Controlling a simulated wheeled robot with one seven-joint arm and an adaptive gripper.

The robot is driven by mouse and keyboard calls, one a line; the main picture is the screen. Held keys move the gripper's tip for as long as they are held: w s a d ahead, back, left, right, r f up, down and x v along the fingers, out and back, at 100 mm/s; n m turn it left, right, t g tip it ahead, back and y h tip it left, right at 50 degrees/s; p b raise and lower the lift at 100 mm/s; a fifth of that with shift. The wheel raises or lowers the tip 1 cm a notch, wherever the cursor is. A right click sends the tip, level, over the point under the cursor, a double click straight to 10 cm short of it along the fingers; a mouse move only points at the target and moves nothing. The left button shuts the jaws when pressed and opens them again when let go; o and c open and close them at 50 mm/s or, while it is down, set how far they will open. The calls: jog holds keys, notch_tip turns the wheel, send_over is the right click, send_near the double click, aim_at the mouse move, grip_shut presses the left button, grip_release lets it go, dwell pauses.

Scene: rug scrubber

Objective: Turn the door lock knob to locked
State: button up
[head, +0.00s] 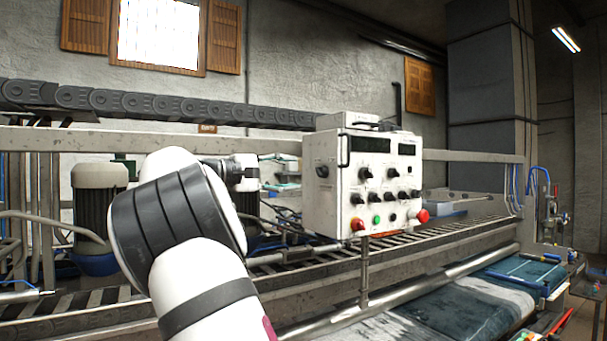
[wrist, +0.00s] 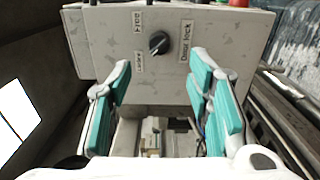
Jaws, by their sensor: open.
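The door lock knob (wrist: 159,42) is a small black knob on the grey side panel of the control box (wrist: 100,40). Labels reading "Free" (wrist: 137,22), "Locked" (wrist: 138,62) and "Door lock" (wrist: 186,40) surround it. In the head view the knob (head: 322,171) shows on the box's left side. My gripper (wrist: 160,66) is open and empty, its teal-padded fingers spread to either side below the knob in the wrist picture, apart from it.
The control box's front (head: 384,180) carries several black knobs, a green button (head: 376,219) and a red button (head: 422,215). A roller conveyor (head: 440,232) runs below. A motor (head: 98,205) stands at left. Free air lies between my gripper and the side panel.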

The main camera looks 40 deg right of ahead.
jog(key=shift+v, duration=1.65)
